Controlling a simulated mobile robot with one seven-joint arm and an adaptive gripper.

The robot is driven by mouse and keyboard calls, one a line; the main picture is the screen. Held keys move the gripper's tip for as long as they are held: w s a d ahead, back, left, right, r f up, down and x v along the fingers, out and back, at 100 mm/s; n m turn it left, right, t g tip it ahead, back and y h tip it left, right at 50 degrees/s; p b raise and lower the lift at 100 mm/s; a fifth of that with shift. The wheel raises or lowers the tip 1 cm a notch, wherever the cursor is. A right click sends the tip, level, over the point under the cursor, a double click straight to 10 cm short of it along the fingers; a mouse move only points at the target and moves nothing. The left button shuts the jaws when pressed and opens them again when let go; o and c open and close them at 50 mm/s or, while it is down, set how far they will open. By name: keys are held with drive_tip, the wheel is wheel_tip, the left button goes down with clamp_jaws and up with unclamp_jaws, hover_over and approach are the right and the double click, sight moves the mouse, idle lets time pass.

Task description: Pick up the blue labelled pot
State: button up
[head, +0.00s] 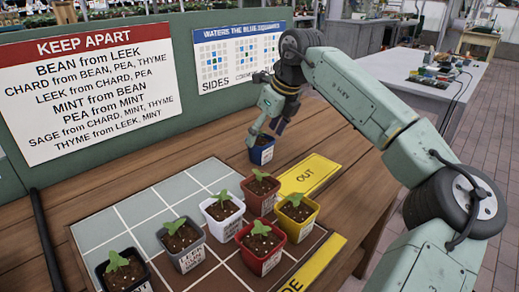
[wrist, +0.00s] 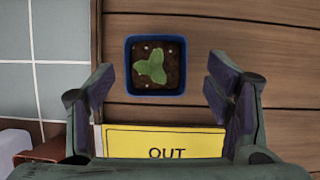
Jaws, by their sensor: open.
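The blue labelled pot (head: 262,154) stands on the wooden table behind the yellow OUT plate, with a white label on its front. In the wrist view the blue pot (wrist: 156,92) is square-rimmed, with dark soil and a small green seedling. My gripper (head: 268,128) is above the pot in the head view, partly covering it. In the wrist view my gripper (wrist: 162,85) is open, one finger on each side of the pot's near part. The pot lies somewhat left of the middle between the fingers.
The yellow OUT plate (head: 309,175) lies just in front. Several potted seedlings, including a terracotta pot (head: 260,193) and a white pot (head: 222,216), stand on or beside the grey tiled grid (head: 165,206). A green partition with signs (head: 90,83) rises behind. Bare table lies right of the pot.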

sight(263, 140)
drive_tip(key=x, duration=0.5)
drive_tip(key=shift+s+f+p, duration=0.3)
drive_tip(key=shift+s, duration=0.1)
drive_tip(key=c, duration=1.4)
drive_tip(key=shift+d+r, duration=0.1)
drive_tip(key=shift+r, duration=0.05)
drive_tip(key=shift+c, duration=0.2)
